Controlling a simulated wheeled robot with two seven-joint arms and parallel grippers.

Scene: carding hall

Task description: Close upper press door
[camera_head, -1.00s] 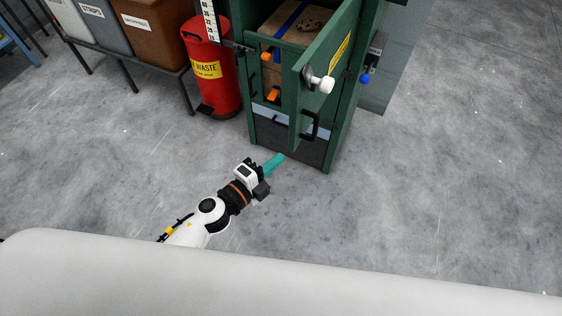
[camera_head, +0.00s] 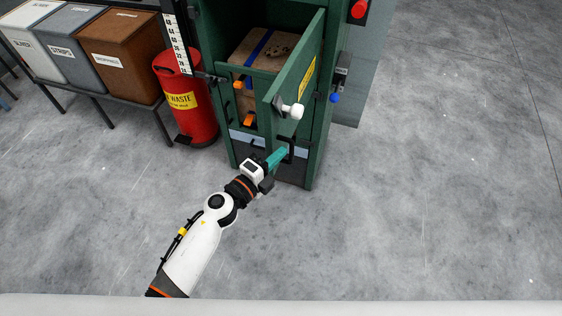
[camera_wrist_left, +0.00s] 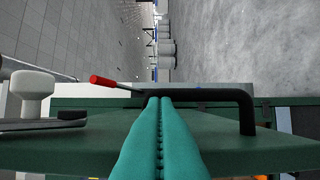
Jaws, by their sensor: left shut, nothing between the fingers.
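The upper press door (camera_head: 298,75) is a green panel with a yellow label, hinged on the right of the green press. It stands swung open towards me. It carries a white knob (camera_head: 292,111) and a black bar handle (camera_head: 287,151). My left gripper (camera_head: 282,154) is shut with its teal fingers together, at the door's lower part by the black handle. In the left wrist view the fingertips (camera_wrist_left: 160,102) overlap the black handle (camera_wrist_left: 220,95) and the green door (camera_wrist_left: 75,150); whether they touch cannot be told. The white knob also shows there (camera_wrist_left: 33,88). My right gripper is not in view.
Inside the press is a brown bale (camera_head: 250,56) with a blue strap. A red waste bin (camera_head: 188,110) stands to its left, beside a rack of grey, white and brown bins (camera_head: 120,50). The floor (camera_head: 440,190) on the right is clear.

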